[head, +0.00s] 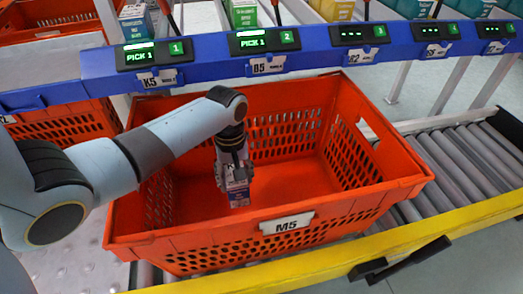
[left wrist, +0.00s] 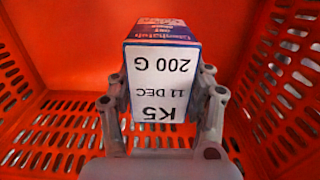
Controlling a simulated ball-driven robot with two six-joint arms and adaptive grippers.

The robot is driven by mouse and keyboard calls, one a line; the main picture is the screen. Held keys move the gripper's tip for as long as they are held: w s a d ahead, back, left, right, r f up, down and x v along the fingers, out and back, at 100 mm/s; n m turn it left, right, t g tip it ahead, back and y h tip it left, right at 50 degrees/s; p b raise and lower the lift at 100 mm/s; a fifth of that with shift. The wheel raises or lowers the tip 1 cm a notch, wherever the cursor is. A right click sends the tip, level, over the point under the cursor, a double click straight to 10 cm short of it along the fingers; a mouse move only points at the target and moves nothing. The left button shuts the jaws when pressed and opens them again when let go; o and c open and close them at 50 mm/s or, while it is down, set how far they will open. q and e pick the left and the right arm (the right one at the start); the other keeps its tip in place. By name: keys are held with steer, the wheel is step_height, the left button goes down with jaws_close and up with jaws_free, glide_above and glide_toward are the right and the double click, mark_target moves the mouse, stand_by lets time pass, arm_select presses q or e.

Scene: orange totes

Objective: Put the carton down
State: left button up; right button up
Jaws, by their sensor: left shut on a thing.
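My left gripper (head: 234,178) reaches down into the orange tote (head: 190,238) labelled M5. It is shut on a small carton (head: 239,196), which hangs below the fingers inside the tote. In the left wrist view the carton (left wrist: 165,80) has a white label reading K5, 11 DEC, 200 G, and a blue and red printed end. The gripper's fingers (left wrist: 163,110) stand on both sides of it. Whether the carton touches the tote floor I cannot tell. My right gripper is not in view.
A blue rail (head: 210,70) with pick displays runs behind the tote; two read PICK 1. Product boxes (head: 243,14) stand behind it. A roller conveyor (head: 465,160) lies to the right, with a yellow rail (head: 320,268) in front. The tote floor around the carton looks bare.

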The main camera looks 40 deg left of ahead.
arm_select(q)
steer(key=shift+s+f, duration=0.1)
steer(key=shift+f, duration=0.65)
step_height(320, 180, down, 6)
steer(key=b, duration=0.3)
steer(key=shift+r, duration=0.1)
step_height(320, 180, down, 4)
steer(key=b, duration=0.2)
steer(key=shift+r+b, duration=0.1)
steer(key=shift+b, duration=0.25)
steer(key=shift+f, duration=0.3)
steer(key=shift+r, duration=0.2)
steer(key=shift+f, duration=0.3)
steer(key=o, duration=1.3)
steer(key=shift+o, duration=0.2)
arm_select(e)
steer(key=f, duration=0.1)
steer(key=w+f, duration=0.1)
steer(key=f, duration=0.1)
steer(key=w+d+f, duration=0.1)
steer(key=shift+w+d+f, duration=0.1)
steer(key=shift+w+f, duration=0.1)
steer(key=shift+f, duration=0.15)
